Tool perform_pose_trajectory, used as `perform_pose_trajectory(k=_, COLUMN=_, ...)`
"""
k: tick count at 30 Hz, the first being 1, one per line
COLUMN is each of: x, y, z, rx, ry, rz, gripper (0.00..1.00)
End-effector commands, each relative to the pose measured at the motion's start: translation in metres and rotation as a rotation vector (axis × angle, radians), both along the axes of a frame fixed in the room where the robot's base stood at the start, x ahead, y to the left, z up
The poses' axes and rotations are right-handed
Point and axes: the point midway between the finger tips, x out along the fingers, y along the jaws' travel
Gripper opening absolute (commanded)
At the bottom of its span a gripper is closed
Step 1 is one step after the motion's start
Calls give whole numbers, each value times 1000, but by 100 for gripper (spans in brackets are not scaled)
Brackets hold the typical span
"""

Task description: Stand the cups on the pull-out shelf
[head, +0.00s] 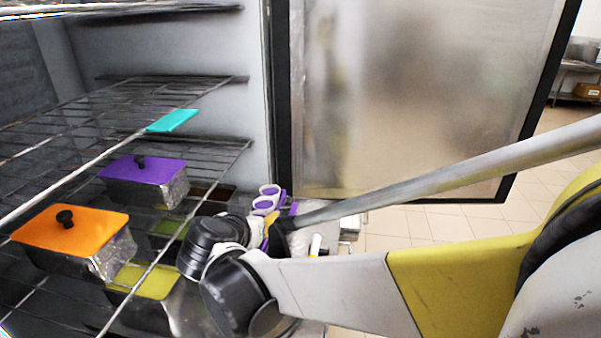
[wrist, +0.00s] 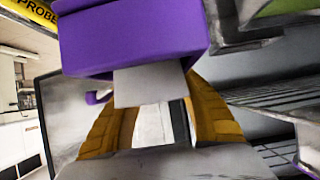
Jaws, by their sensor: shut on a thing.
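My gripper (head: 272,236) is low in the middle, partly hidden by my own arm. Wire shelves (head: 75,140) fill the cabinet at left; I cannot tell which one pulls out.
Metal containers with an orange lid (head: 70,229), a purple lid (head: 143,169) and a yellow-green lid (head: 146,280) stand on the shelves at left. A turquoise lid (head: 172,121) is above them. The open freezer door (head: 410,90) stands behind my arm. Tiled floor is clear at right.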

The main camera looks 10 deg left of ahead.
Motion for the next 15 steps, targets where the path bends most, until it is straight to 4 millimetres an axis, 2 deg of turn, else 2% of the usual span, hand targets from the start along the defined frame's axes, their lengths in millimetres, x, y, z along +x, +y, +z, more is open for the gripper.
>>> perform_pose_trajectory(k=2, x=1, y=-10, z=3, rx=-1, ry=0, rz=-3, gripper=3)
perform_pose_trajectory(k=10, x=-3, y=-93, z=13, rx=-1, ry=-1, rz=-5, gripper=3)
perform_pose_trajectory(k=13, x=-6, y=-108, z=12, rx=-3, ry=-3, rz=-2, gripper=3)
perform_pose_trajectory(k=15, x=-7, y=-106, z=6, rx=-3, ry=-4, rz=0, gripper=3)
